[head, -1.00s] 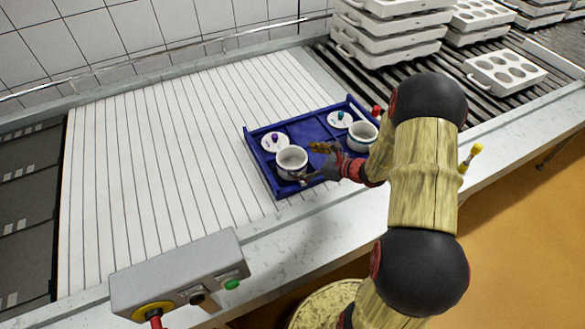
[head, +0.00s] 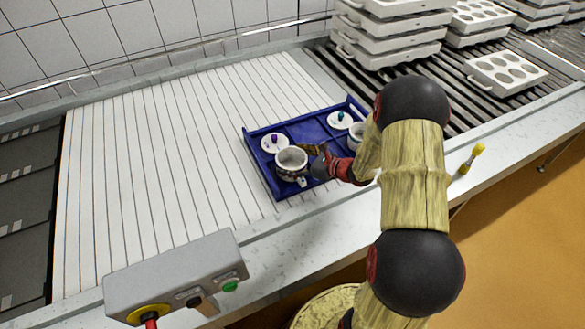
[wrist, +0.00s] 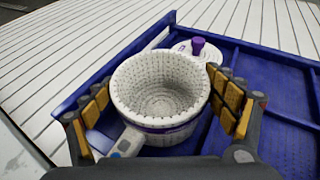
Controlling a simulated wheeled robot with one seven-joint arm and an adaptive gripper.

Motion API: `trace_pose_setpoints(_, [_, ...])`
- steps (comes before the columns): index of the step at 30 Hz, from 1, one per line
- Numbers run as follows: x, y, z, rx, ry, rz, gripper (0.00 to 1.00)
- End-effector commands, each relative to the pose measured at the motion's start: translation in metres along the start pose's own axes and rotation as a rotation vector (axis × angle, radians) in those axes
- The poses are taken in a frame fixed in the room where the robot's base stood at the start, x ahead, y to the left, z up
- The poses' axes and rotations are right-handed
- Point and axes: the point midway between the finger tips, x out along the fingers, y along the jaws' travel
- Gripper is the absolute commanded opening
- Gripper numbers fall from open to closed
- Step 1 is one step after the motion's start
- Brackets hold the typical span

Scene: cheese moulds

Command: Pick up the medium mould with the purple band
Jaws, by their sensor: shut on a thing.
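The white perforated mould (head: 291,158) with a purple band is at the left front of the blue tray (head: 262,180). In the wrist view the mould (wrist: 165,85) is upright and looks empty, with a short light tab at its front left. My gripper (wrist: 158,102) has one padded finger on each side of it and is shut on it. In the head view my gripper (head: 304,164) reaches in from the right. Whether the mould's base touches the tray is hard to tell. A white lid with a purple knob (wrist: 197,48) lies just behind it.
A second white mould (head: 355,134) stands at the tray's right, partly hidden by my arm. A lid with a teal knob (head: 340,119) lies near it. A grey control box (head: 175,275) is at the front left. Stacked white moulds (head: 390,40) stand behind.

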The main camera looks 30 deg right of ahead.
Motion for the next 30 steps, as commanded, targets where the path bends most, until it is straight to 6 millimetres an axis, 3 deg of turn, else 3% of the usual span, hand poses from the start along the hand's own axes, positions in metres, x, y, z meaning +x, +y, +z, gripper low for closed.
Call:
trace_pose_setpoints(9, [0.000, 0.000, 0.000, 0.000, 0.000, 0.000, 0.56])
trace_pose_setpoints(19, [-0.001, 0.000, 0.004, -0.001, 0.000, 0.000, 0.56])
trace_pose_setpoints(27, [-0.014, 0.000, 0.034, -0.002, -0.001, -0.001, 0.56])
trace_pose_setpoints(30, [-0.033, 0.006, 0.043, -0.001, -0.001, -0.002, 0.56])
